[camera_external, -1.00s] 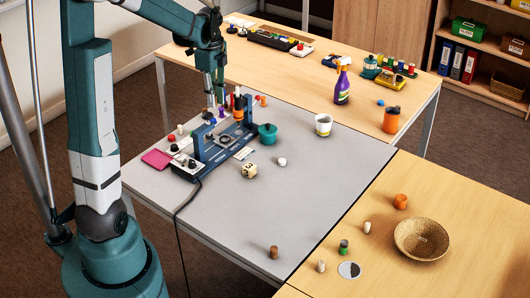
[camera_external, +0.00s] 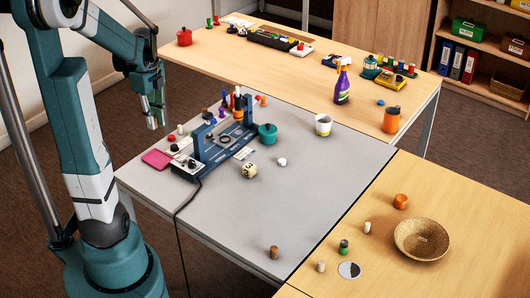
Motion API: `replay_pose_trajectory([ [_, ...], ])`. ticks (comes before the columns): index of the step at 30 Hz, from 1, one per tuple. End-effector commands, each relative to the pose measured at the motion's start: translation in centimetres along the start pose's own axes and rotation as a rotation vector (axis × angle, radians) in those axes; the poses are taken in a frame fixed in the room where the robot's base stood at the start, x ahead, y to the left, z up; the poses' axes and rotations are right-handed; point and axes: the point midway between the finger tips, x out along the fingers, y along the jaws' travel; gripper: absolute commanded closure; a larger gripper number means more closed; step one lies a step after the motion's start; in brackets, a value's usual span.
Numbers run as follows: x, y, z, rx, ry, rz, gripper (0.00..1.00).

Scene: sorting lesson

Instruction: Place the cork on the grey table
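The grey table (camera_external: 290,195) stands in the middle. Several small cylinders could be the cork, and I cannot tell for certain which one is. A brown cylinder (camera_external: 274,252) stands upright on the grey table near its front edge. A pale cylinder (camera_external: 321,266) and a cream one (camera_external: 367,227) stand on the wooden table at the right. My gripper (camera_external: 155,123) points down in the air, at the left beyond the grey table's back left side. It is apart from these cylinders. No object shows in it, and its finger gap is too small to read.
A blue device (camera_external: 210,151) with pegs around it takes up the grey table's back left. A teal pot (camera_external: 267,134), a die (camera_external: 249,171) and a white cup (camera_external: 323,124) stand nearby. A wicker bowl (camera_external: 421,238) is at the right. The grey table's front middle is clear.

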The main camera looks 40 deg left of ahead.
Motion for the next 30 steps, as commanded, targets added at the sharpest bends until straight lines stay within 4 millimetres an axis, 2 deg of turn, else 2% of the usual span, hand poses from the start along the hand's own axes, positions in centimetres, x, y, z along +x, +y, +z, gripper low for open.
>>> replay_pose_trajectory([
  [7, 0.5, 2.2, 1.1, -0.001, 0.000, 0.000, 0.91],
  [16, 3.3, 1.9, 1.0, 0.001, 0.000, 0.000, 0.91],
  [30, 9.7, 1.8, 1.0, 0.000, 0.000, 0.000, 0.91],
])
